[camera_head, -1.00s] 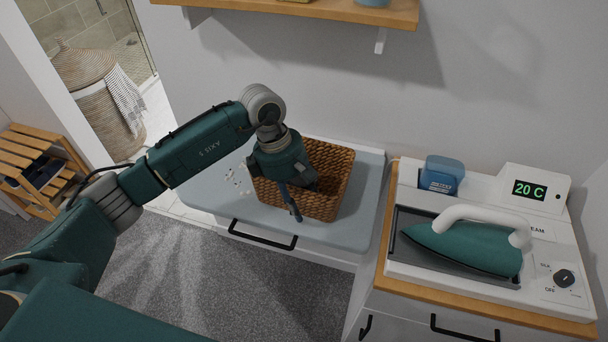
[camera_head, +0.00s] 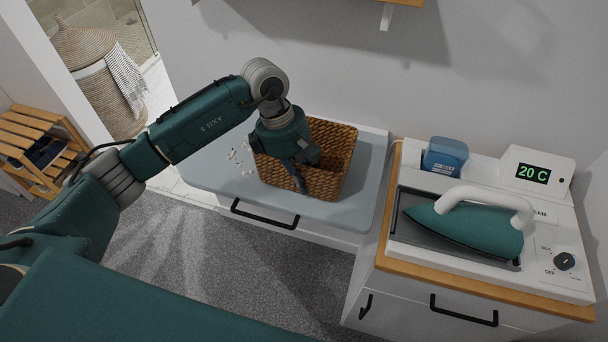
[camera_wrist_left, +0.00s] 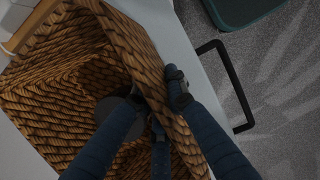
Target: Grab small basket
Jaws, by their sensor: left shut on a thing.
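The small basket (camera_head: 334,187) is brown, woven and open-topped. It stands on the grey-blue top of a low white cabinet, against the wall. My left gripper (camera_head: 299,178) reaches down over its front wall, with one finger outside and the rest inside. In the left wrist view the dark blue fingers (camera_wrist_left: 158,98) straddle the basket's wall (camera_wrist_left: 142,50) and are shut on it. The inside of the basket is partly hidden by the gripper. My right gripper is not in view.
Small pale bits (camera_head: 240,160) lie left of the basket. A teal iron (camera_head: 465,236) rests on a white station (camera_head: 555,235) on the right cabinet, with a blue container (camera_head: 445,157) behind. A shelf (camera_head: 405,2) hangs above. A wooden rack (camera_head: 38,145) stands at left.

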